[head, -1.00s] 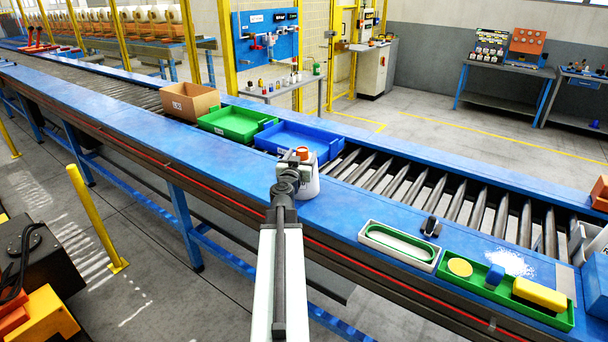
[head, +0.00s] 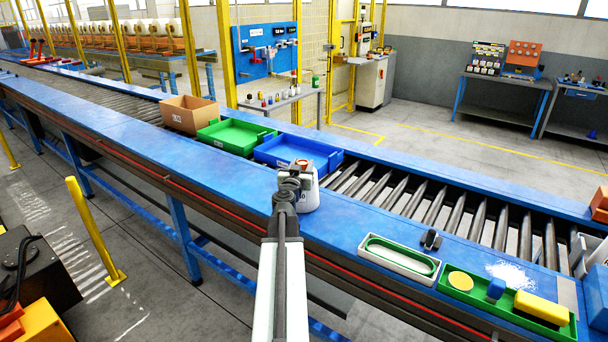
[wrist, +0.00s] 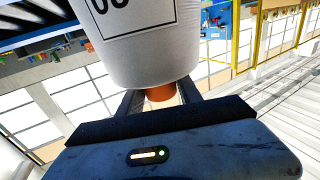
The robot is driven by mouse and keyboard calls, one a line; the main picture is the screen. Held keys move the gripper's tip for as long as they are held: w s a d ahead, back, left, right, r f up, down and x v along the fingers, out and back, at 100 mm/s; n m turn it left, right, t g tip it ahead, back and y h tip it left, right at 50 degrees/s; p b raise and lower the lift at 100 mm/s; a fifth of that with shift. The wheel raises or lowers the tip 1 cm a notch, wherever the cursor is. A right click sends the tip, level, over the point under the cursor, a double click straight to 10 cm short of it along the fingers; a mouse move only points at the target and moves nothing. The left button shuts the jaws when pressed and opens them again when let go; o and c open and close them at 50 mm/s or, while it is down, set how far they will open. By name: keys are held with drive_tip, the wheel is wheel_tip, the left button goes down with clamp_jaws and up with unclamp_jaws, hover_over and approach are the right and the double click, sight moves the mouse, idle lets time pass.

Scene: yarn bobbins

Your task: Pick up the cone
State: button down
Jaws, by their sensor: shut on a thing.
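The cone (head: 309,197) is white with an orange tip and stands out over the blue near edge of the conveyor in the head view. My gripper (head: 297,172) is at its upper end, in front of the tip. In the wrist view the cone (wrist: 140,50) fills the top middle, with part of a dark printed label showing. Its orange tip (wrist: 160,93) sits between the two dark fingers of my gripper (wrist: 160,97), which is shut on it. Whether the cone's base touches the blue surface cannot be told.
A blue tray (head: 262,158), a green tray (head: 212,143) and a cardboard box (head: 182,121) stand behind on the conveyor. Bare rollers (head: 425,205) run to the right. A white tray (head: 372,264) and a long green tray (head: 480,302) with several items lie at the right front.

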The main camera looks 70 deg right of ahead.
wheel_tip(320, 180, up, 10)
drive_tip(key=p, duration=1)
drive_tip(key=shift+r, duration=0.1)
